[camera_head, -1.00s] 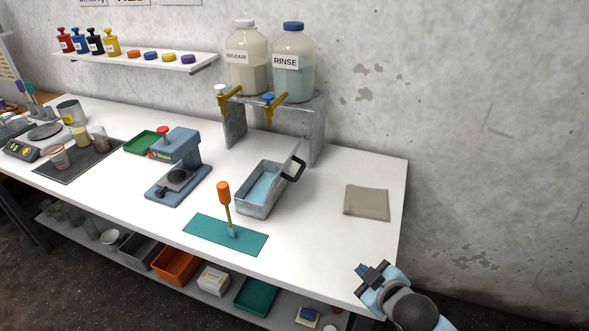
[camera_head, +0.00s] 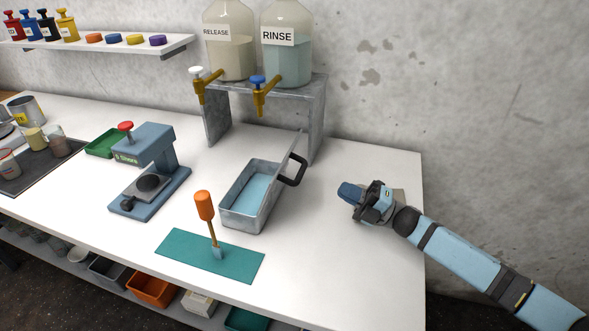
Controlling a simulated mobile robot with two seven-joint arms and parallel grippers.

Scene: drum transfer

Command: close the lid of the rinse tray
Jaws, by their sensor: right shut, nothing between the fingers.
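The rinse tray (camera_head: 241,222) is a grey metal box with blue liquid inside, standing on the white table below the RINSE jar. Its lid (camera_head: 284,160) is open, tilted up along the tray's right side, with a black handle (camera_head: 297,170) on its outer face. My right gripper (camera_head: 346,192) is shut and empty, above the table to the right of the handle and apart from it. It partly hides the folded cloth behind it. My left gripper is not in view.
A metal stand (camera_head: 315,115) with the RELEASE and RINSE (camera_head: 288,55) jars and their taps rises behind the tray. A blue press (camera_head: 150,185) is at left. The front right of the table is clear.

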